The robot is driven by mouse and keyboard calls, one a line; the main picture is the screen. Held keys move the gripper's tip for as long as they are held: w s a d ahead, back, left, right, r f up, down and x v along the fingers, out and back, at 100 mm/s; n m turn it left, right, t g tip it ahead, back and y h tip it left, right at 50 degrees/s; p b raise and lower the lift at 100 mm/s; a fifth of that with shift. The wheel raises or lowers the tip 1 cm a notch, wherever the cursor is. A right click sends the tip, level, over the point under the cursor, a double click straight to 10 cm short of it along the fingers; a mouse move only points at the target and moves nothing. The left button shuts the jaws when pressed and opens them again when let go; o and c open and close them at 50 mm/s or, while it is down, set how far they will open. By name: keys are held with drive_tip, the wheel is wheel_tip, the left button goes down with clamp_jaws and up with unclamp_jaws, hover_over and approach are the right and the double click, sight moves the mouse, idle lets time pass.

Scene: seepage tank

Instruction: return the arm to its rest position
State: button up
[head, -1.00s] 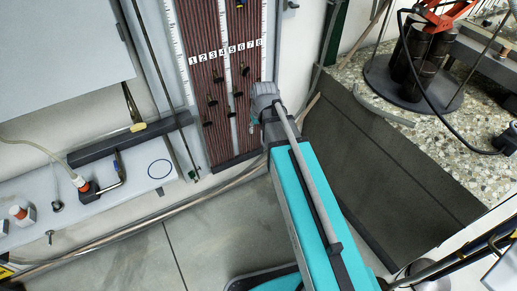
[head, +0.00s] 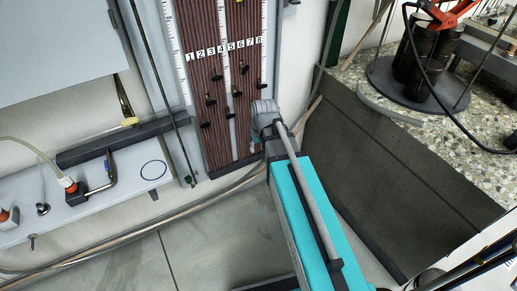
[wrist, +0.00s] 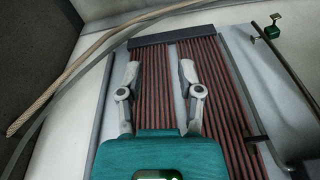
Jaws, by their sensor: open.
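My gripper (wrist: 160,78) shows in the wrist view with its two fingers spread apart and nothing between them. Behind the fingers is the tube panel (wrist: 222,95), with rows of reddish tubes and a dark bar at its end. In the head view my teal arm reaches up from the bottom right, and its grey wrist end is near the lower right of the tube panel (head: 215,115). The fingers are hidden behind the arm in the head view. I cannot tell how far the fingers are from the panel.
A grey shelf (head: 120,190) with a blue ring mark and orange-capped fittings is at the left. A stone-topped bench (head: 440,130) with a dark front stands right of my arm. Pipes (head: 150,233) run along the wall's foot. Open floor (head: 215,240) lies left of my arm.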

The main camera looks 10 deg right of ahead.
drive_tip(key=shift+s, duration=0.1)
idle(0.3)
drive_tip(key=s+m+g, duration=0.1)
drive_tip(key=s+g, duration=0.1)
drive_tip(key=s, duration=0.8)
wheel_tip(320, 180, up, 32)
drive_tip(key=p, duration=3.2)
drive_tip(key=shift+a+h+p, duration=0.15)
drive_tip(key=shift+h+p, duration=0.15)
drive_tip(key=shift+w+r, duration=0.1)
